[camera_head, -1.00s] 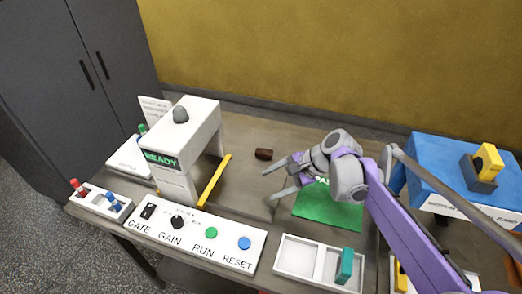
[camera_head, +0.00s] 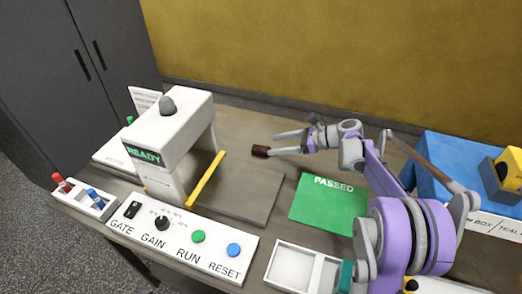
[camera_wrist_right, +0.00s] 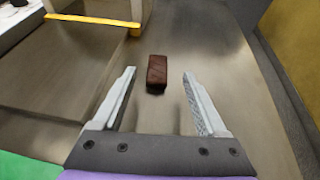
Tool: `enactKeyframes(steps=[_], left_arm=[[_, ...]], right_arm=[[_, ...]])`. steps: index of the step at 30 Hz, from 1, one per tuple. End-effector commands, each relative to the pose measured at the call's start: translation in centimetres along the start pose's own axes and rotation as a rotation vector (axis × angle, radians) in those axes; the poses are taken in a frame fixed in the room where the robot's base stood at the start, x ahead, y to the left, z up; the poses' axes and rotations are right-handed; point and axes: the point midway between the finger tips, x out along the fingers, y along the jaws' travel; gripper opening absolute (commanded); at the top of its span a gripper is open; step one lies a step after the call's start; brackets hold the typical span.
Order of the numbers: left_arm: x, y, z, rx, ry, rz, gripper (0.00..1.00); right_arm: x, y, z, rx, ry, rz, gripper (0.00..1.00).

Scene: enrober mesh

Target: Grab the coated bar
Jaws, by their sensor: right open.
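The coated bar (camera_head: 260,151) is a small dark brown block lying on the table, to the right of the white machine in the head view. My right gripper (camera_head: 274,143) is open, with its fingertips beside the bar. In the right wrist view the bar (camera_wrist_right: 157,75) lies centred between the two fingertips of the gripper (camera_wrist_right: 159,76), with a gap on each side. Its near end reaches a little inside the fingertips. My left gripper is not in view.
The white machine (camera_head: 172,115) reading READY has a yellow bar (camera_head: 206,180) on its right side. A green PASSED mat (camera_head: 322,208), a control panel (camera_head: 185,237), a white divided tray (camera_head: 290,268) and a blue box (camera_head: 440,158) are nearby. The table behind the coated bar is clear.

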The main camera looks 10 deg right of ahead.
Motion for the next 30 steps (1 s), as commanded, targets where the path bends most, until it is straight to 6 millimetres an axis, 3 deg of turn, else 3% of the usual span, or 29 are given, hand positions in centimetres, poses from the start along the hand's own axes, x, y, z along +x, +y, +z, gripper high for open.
enactKeyframes(steps=[10, 18, 27, 29, 30], left_arm=[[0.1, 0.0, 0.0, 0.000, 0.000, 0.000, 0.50], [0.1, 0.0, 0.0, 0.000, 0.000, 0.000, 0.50], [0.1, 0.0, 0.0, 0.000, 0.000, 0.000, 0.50], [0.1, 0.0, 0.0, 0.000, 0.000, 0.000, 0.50], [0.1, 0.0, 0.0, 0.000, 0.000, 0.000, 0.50]], right_arm=[[4.5, 0.3, -0.7, -0.002, 0.001, 0.002, 0.75], [4.9, 0.3, -0.7, -0.001, 0.001, 0.000, 0.73], [4.9, 0.3, -0.7, -0.001, 0.001, 0.000, 0.19], [4.9, 0.3, -0.7, -0.001, 0.001, 0.000, 0.08], [4.9, 0.3, -0.7, -0.001, 0.001, 0.000, 0.08]])
